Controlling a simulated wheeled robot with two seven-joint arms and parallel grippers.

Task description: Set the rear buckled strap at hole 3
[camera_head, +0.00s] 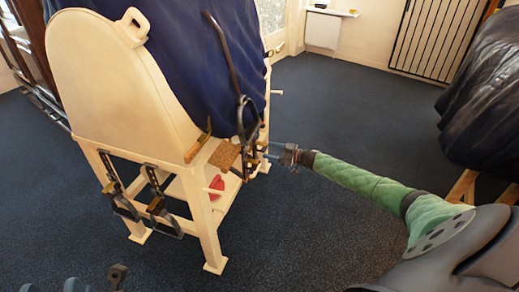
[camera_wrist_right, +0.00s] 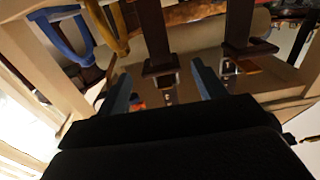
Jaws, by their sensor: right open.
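My right gripper (camera_head: 268,150) is at the right side of the cream wooden stand, beside dark hanging straps (camera_head: 247,165). In the right wrist view, my right gripper (camera_wrist_right: 161,74) is open, its two fingers apart. A dark strap with a metal buckle (camera_wrist_right: 159,66) hangs ahead, in line with the gap. A second dark buckled strap (camera_wrist_right: 243,48) hangs right of the fingers. I cannot tell which is the rear one, and the holes are too small to read. Dark grey parts at the head view's bottom left may be my left gripper; its jaws are unclear.
The cream stand (camera_head: 100,75) carries a blue cover (camera_head: 185,50). Other buckled straps (camera_head: 160,205) hang at its near end. A red object (camera_head: 216,187) is on its lower shelf. Blue and yellow loops (camera_wrist_right: 68,38) hang left in the wrist view.

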